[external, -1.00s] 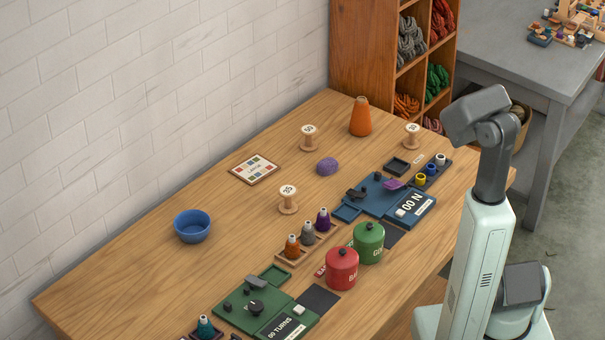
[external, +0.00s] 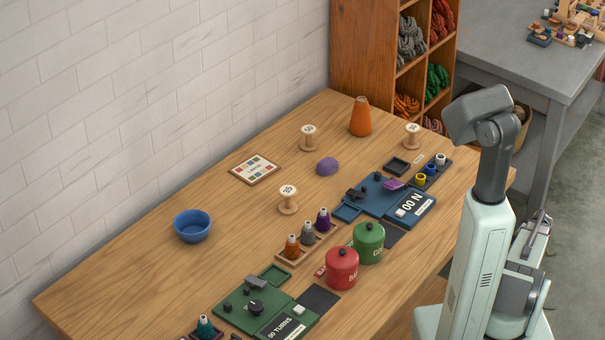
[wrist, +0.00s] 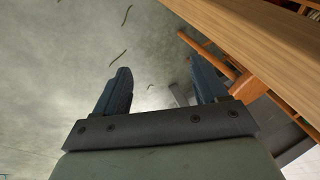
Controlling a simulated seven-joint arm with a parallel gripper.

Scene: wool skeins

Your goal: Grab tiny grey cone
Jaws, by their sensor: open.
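The tiny grey cone (external: 308,235) stands upright on a small wooden tray (external: 287,259), between an orange cone (external: 292,247) and a purple cone (external: 323,221). My gripper (wrist: 159,80) is open and empty in the wrist view. Its two dark fingers are apart, with grey floor behind them. In the external view my gripper is well off the table, at the right beside my arm column, and its fingers are hard to make out. The cone is not in the wrist view.
A red canister (external: 342,269) and a green canister (external: 368,243) stand right of the cone tray, towards my arm. A blue device (external: 375,199) and a green device (external: 250,309) lie either side. The table (external: 130,270) is clear around the blue bowl (external: 192,227).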

